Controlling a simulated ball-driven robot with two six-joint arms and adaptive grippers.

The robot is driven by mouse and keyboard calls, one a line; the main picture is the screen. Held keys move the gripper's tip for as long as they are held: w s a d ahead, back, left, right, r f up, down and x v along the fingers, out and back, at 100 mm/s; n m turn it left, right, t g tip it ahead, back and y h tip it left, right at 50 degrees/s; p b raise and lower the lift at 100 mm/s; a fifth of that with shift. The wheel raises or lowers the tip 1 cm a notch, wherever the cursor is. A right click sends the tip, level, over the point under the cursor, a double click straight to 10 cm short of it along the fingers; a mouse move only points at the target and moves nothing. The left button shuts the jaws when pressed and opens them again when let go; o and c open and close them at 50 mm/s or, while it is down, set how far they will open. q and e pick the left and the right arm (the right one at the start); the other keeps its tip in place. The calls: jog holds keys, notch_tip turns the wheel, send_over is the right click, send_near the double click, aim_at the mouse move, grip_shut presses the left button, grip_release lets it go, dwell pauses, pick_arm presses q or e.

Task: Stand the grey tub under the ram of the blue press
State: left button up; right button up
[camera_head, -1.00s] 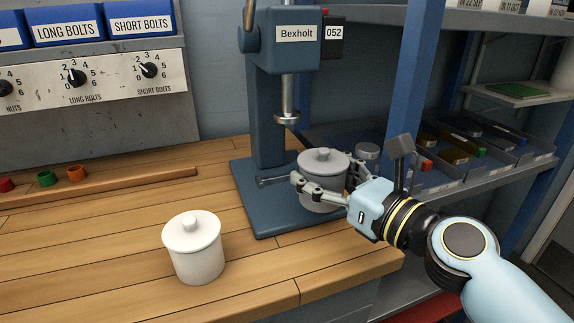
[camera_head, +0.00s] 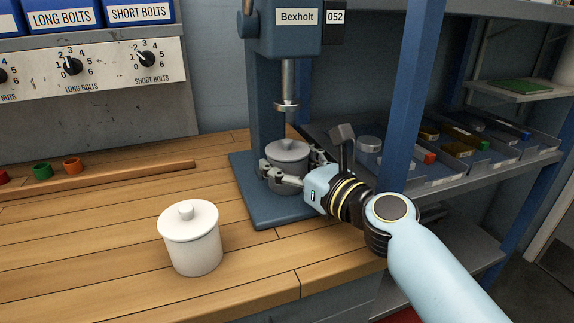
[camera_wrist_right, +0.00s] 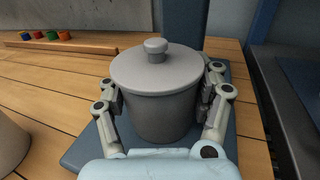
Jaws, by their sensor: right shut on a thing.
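The lidded grey tub (camera_head: 288,172) is upright over the base plate (camera_head: 270,214) of the blue press (camera_head: 268,110), below its ram (camera_head: 287,92). Open space separates the tub's knob from the ram. My right gripper (camera_head: 291,178) is shut on the tub, with a finger on each side. In the right wrist view the tub (camera_wrist_right: 157,92) sits between both fingers, the press column behind it. I cannot tell whether its bottom touches the plate. My left gripper is not in view.
A white lidded tub (camera_head: 190,240) stands on the wooden bench (camera_head: 110,250) at left of the press. Blue shelving (camera_head: 410,100) with trays of parts (camera_head: 455,150) stands at the right.

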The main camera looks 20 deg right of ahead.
jog(key=o, duration=0.8)
jog(key=shift+f, duration=0.1)
jog(key=o, duration=0.5)
jog(key=shift+r, duration=0.2)
jog(key=v, duration=1)
jog(key=shift+s+d+b, duration=0.15)
jog(key=shift+s+b, duration=0.2)
jog(key=shift+s+d, duration=0.25)
jog(key=shift+s, duration=0.4)
